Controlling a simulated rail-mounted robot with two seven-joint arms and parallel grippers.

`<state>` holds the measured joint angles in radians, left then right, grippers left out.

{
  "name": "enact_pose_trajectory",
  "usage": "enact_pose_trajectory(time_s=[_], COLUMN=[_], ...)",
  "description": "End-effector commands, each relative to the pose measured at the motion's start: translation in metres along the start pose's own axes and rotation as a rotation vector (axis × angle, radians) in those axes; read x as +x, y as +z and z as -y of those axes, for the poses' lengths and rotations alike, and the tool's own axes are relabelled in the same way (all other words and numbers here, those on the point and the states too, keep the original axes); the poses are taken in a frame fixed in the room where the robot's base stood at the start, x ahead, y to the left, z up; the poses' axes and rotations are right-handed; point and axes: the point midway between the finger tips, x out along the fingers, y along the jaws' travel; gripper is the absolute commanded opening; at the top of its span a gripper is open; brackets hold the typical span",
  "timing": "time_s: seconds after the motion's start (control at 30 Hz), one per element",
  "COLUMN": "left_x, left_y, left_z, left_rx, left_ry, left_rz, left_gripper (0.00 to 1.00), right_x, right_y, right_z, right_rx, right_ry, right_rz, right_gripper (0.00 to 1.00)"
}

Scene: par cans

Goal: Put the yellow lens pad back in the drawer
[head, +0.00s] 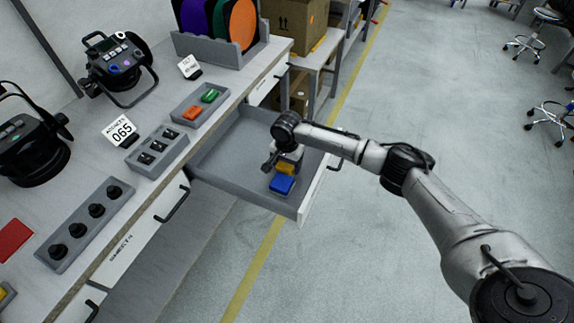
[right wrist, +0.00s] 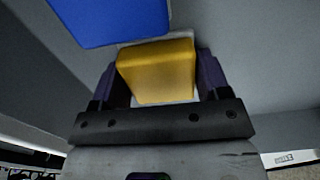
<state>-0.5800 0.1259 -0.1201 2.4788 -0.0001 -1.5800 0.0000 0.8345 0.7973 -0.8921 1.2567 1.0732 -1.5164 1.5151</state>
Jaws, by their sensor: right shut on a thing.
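The yellow lens pad (head: 286,168) is low inside the open drawer (head: 230,160), close beside a blue pad (head: 282,184). My right gripper (head: 287,163) is shut on the yellow pad from above. In the right wrist view the yellow pad (right wrist: 158,72) sits between the two dark fingers (right wrist: 155,80), with the blue pad (right wrist: 110,18) just beyond it. Whether the yellow pad touches the drawer floor cannot be told. My left gripper is not in view.
On the bench above, a grey tray (head: 179,110) holds a green pad (head: 210,95) and an orange pad (head: 192,113). Grey blocks with black knobs and par cans stand to the left. The drawer's left part is bare. A cardboard box (head: 293,25) stands behind.

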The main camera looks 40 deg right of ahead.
Motion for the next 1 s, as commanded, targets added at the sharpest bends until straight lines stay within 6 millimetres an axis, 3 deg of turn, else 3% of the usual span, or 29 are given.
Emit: enact_pose_trajectory(time_s=[0.33,0.37,0.6,0.93,1.0], left_x=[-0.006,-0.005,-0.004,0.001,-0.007], left_y=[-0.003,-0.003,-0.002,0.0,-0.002], left_z=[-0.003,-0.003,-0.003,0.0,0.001], left_rx=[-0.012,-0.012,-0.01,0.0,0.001], left_ry=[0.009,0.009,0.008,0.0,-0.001], left_rz=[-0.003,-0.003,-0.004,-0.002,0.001], left_gripper=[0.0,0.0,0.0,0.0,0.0], right_x=[0.001,0.001,0.001,-0.001,-0.013], right_y=[0.0,0.0,0.0,0.0,0.0], right_z=[0.0,0.001,0.0,0.0,0.001], right_rx=[0.0,0.0,0.0,0.0,0.0], right_ry=[-0.001,-0.002,-0.001,-0.002,-0.003], right_rz=[0.0,0.0,0.0,-0.001,0.0], right_gripper=[0.51,0.72,0.95,0.95,0.95])
